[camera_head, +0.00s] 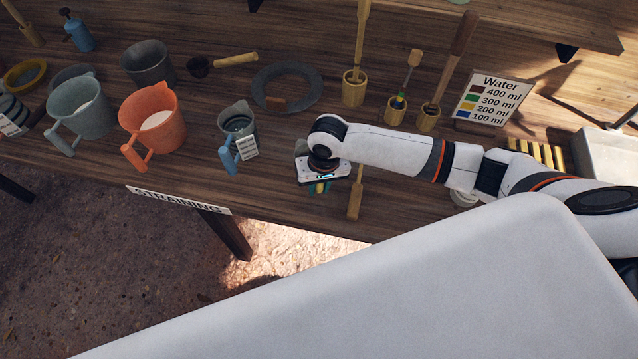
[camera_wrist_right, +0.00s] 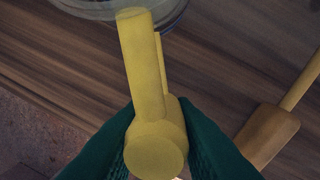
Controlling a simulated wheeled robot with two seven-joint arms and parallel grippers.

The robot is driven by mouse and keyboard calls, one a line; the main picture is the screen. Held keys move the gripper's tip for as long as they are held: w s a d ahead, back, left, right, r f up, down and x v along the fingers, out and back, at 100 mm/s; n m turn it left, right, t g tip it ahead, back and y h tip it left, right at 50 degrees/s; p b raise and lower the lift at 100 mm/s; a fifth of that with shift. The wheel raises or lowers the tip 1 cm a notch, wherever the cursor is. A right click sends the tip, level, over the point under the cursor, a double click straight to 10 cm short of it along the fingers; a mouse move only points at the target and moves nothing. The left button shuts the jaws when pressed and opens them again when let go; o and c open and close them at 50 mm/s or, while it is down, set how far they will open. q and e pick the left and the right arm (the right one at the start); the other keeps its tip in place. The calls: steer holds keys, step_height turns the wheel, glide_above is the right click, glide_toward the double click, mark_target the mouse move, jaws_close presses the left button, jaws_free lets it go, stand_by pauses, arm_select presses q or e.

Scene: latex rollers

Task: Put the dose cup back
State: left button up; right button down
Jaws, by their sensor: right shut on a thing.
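My right gripper (camera_head: 319,187) is low over the front part of the wooden table. In the right wrist view its green fingers (camera_wrist_right: 157,140) are shut on a yellow handle-like piece (camera_wrist_right: 143,70) with a round end. I cannot tell for sure whether this piece belongs to the dose cup. A round, greyish, see-through rim (camera_wrist_right: 110,8) shows at the top of that view, partly behind the yellow piece. In the head view my gripper hides most of what it holds. My left gripper is not in view.
A wooden paddle (camera_head: 355,197) lies just right of the gripper. A grey jug with a blue handle (camera_head: 238,125) stands to its left, then an orange jug (camera_head: 153,118). A dark ring (camera_head: 287,85) and wooden holders with tools (camera_head: 354,88) are behind. A Water sign (camera_head: 491,101) stands right.

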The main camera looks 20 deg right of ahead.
steer(key=shift+f, duration=0.15)
steer(key=shift+f, duration=0.5)
steer(key=c, duration=1.1)
jaws_free()
steer(key=shift+r, duration=0.15)
steer(key=r, duration=0.7)
steer(key=d+r, duration=0.1)
steer(key=r, duration=0.3)
steer(key=shift+r+b, duration=0.35)
steer(key=shift+s, duration=0.1)
